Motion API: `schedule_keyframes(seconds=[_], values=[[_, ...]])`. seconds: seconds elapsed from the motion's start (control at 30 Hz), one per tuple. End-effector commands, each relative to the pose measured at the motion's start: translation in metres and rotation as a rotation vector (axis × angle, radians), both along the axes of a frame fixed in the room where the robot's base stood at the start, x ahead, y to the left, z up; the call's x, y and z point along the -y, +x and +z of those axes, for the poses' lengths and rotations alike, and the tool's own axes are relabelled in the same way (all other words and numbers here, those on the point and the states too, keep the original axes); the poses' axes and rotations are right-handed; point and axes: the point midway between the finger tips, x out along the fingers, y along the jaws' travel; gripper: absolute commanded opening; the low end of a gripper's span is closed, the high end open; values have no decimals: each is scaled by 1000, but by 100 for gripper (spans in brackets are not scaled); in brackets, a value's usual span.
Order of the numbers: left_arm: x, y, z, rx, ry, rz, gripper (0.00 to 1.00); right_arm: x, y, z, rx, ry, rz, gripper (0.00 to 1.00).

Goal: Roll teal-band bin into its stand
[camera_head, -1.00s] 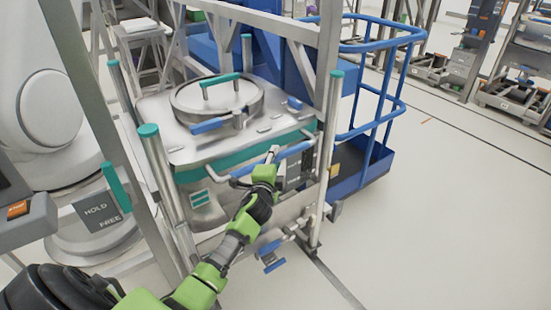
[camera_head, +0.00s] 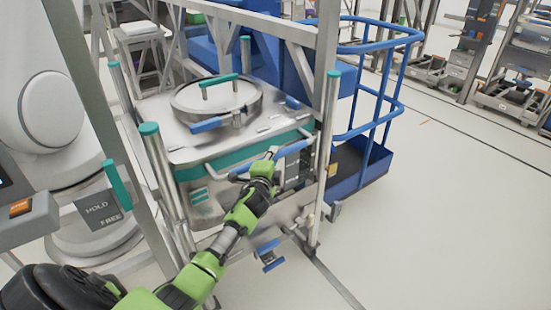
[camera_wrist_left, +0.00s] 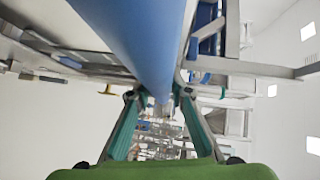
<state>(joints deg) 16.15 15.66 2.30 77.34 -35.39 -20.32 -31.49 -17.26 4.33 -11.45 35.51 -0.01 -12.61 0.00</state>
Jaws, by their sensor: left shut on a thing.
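The teal-band bin (camera_head: 222,198) is a steel bin with a round lid (camera_head: 216,98) and a teal band, standing between the upright posts of a metal frame. A blue handle bar (camera_head: 291,148) runs along its near side. My left gripper (camera_head: 270,158) is shut on this blue bar, which passes between its fingers in the left wrist view (camera_wrist_left: 160,95). The gripper hides part of the bar. The stand (camera_head: 325,150) shows as grey posts, some with teal caps, around the bin. My right gripper is not in view.
A blue railed platform (camera_head: 365,170) stands right behind the frame. A HOLD/FREE panel (camera_head: 99,209) is at the left. A blue pedal (camera_head: 270,258) sits low at the frame's front. The pale floor (camera_head: 440,220) at the right is clear.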

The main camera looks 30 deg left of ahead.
Motion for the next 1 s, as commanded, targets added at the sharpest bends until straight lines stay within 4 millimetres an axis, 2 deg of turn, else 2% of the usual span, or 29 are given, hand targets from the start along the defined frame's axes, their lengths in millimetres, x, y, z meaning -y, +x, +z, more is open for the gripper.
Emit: schedule_keyframes(seconds=[0.03, 0.23, 0.27, 0.3, 0.73, 0.87, 1.0], values=[[-16, 1, 13, 14, 11, 21, 0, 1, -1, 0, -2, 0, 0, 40], [-17, 1, 16, 17, 13, 22, 0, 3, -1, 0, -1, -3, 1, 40], [-17, 1, 16, 18, 12, 23, 27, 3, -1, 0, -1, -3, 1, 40], [-16, 1, 15, 18, 12, 23, 36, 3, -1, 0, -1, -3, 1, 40], [-10, -3, 10, 11, 8, 16, 36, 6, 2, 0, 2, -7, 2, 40], [-5, -16, 11, 11, 9, 15, 36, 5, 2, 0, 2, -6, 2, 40], [5, -39, 14, 12, 9, 15, 36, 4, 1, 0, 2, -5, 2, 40]])
